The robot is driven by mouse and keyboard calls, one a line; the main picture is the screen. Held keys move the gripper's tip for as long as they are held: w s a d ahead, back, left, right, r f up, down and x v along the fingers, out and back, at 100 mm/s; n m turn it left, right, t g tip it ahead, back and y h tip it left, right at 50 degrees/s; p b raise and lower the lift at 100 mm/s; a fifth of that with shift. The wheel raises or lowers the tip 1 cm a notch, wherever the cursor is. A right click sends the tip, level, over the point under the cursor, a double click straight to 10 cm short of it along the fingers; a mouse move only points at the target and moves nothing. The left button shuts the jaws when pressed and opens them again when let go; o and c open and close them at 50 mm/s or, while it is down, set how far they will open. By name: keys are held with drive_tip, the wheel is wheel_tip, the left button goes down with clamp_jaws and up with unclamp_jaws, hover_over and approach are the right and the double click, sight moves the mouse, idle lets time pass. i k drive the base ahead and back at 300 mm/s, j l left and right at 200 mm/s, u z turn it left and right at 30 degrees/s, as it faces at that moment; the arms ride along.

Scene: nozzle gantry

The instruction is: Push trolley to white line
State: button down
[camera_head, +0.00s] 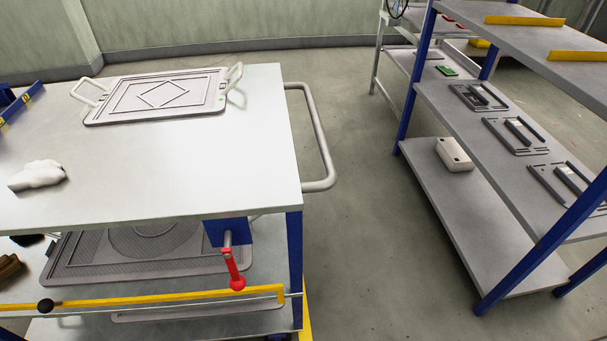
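The trolley (232,170) fills the left of the view. It has a pale flat top, blue corner legs and a grey tubular handle (321,150) on its right side. A grey tray (120,117) with two raised handles lies on its top, and a white crumpled cloth or glove (38,175) lies near the left. Below are another grey tray (130,262), a yellow bar (190,295) across the front and a red lever (234,268). My gripper is not in view. I cannot make out a white line on the floor.
A blue-framed shelf rack (440,200) stands at the right, holding dark flat parts (515,135) and a white box (454,154). A grey-framed table (386,45) stands behind it. Bare grey floor (375,240) lies between trolley and rack. A green wall (230,20) closes the back.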

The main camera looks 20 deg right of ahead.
sight(234, 164)
drive_tip(key=l, duration=1.25)
drive_tip(key=i+l, duration=0.15)
drive_tip(key=i+l+u, duration=0.1)
drive_tip(key=l, duration=0.25)
